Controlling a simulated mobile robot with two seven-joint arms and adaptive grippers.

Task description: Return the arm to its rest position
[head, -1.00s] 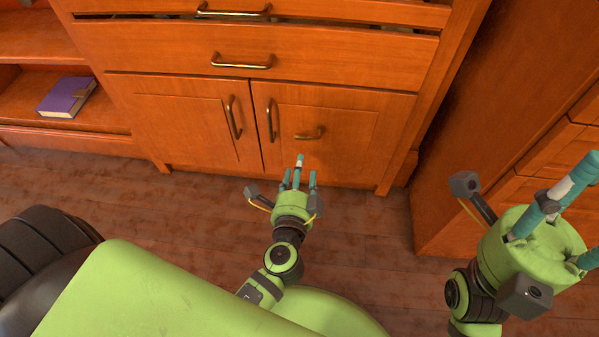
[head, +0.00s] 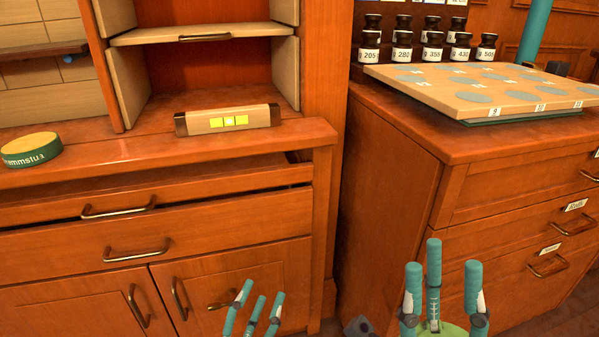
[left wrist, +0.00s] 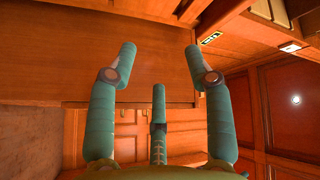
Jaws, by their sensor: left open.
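My left gripper (head: 262,297) shows at the bottom of the head view, in front of the cabinet's lower doors. Its teal fingers are apart with nothing between them. In the left wrist view, the left gripper (left wrist: 160,58) has its fingers spread and empty, with orange wood behind them. My right gripper (head: 442,268) is at the bottom right of the head view, in front of the right-hand drawer cabinet. Its fingers are spread and empty. Most of both arms is below the head view's edge.
The wooden cabinet (head: 60,235) with drawers and doors fills the left. A level-like box (head: 225,121) and a green round tin (head: 30,150) are on its top. The right cabinet (head: 395,190) bears a spotted board (head: 440,85) and several labelled dark jars (head: 432,55).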

